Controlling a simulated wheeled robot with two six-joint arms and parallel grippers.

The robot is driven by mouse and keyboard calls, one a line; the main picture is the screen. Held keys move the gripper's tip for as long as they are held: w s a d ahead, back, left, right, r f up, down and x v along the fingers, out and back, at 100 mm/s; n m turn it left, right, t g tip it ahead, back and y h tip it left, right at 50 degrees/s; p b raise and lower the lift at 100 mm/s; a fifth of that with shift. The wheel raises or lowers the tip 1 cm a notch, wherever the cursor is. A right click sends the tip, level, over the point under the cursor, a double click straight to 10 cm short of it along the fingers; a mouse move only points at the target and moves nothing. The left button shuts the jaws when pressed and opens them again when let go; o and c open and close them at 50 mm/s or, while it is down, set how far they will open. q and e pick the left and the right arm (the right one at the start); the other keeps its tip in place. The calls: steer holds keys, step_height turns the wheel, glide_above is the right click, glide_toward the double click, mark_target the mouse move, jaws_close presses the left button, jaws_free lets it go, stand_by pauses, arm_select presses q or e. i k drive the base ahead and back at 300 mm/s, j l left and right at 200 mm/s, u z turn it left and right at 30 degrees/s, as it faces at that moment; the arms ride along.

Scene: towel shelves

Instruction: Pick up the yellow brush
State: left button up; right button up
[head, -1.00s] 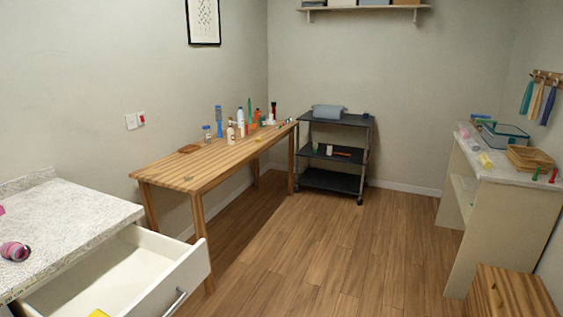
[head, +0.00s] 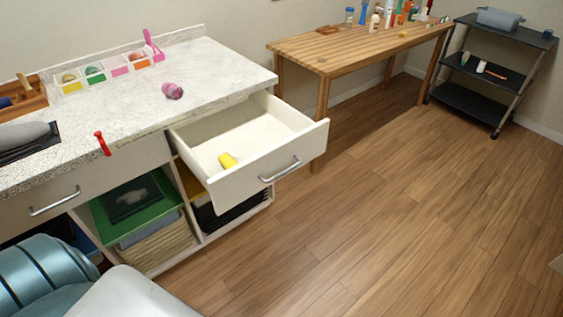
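A small yellow object (head: 228,160), which may be the yellow brush, lies on the floor of the open white drawer (head: 288,146), near its front left part. It is too small to make out bristles or a handle. The drawer is pulled out from under the speckled counter (head: 215,75). Neither of my grippers is in view.
On the counter are a pink roll (head: 173,91), a divided tray (head: 107,72) with colourful items, a red clip-like item (head: 102,143) and a wooden box (head: 20,100). A wooden table (head: 350,45) and a black cart (head: 490,70) stand behind. The wooden floor (head: 400,220) is clear.

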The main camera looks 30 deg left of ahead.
mark_target(226, 160)
steer(key=k+u, duration=0.1)
steer(key=u, duration=1.15)
